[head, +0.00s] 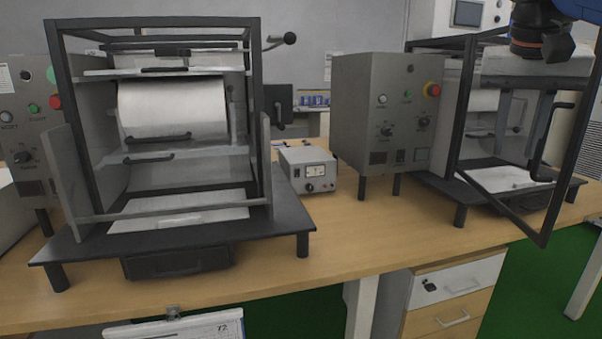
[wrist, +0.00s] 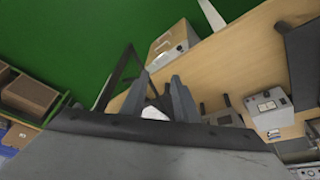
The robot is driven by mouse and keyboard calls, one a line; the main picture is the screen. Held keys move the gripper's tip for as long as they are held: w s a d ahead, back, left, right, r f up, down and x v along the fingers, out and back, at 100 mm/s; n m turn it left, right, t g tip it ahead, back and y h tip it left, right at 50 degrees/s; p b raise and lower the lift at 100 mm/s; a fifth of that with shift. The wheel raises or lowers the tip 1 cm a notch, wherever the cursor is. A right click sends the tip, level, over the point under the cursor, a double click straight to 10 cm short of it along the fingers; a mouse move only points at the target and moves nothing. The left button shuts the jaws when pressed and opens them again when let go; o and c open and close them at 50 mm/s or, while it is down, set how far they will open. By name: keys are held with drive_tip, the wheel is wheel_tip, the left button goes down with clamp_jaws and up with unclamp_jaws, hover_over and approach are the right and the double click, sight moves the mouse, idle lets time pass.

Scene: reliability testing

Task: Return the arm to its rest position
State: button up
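My arm comes in at the top right of the head view. My gripper (head: 521,150) hangs down there, in front of or inside the right-hand test machine (head: 467,110); the exact depth is hard to tell. Its two grey fingers are apart. In the wrist view, my gripper (wrist: 160,82) also shows two spread fingers, with nothing seen held between them. A small white patch shows low between the fingers; I cannot tell what it is. The right machine's black-framed door (head: 572,165) stands swung out close to the gripper. The same kind of dark bar shows left of the fingers in the wrist view.
A left test machine (head: 285,215) with a white roll (head: 173,108) stands on the wooden bench (head: 380,235). A small power unit (head: 308,169) and a grey control box (head: 377,110) sit between the machines. A drawer cabinet (head: 458,285) is below. The bench front is mostly clear.

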drive_tip(key=s+a+f+n+y, duration=0.1)
drive_tip(key=s+a+f+n, duration=0.1)
drive_tip(key=f, duration=1)
drive_tip(key=s+a+f+n+t+y, duration=0.1)
drive_tip(key=s+f, duration=0.3)
drive_tip(key=f, duration=0.8)
drive_tip(key=s+a+f+n, duration=0.3)
drive_tip(key=s+f, duration=0.1)
drive_tip(key=f, duration=0.8)
drive_tip(key=shift+a+f+n+y, duration=0.25)
drive_tip(key=shift+a+n+y, duration=0.15)
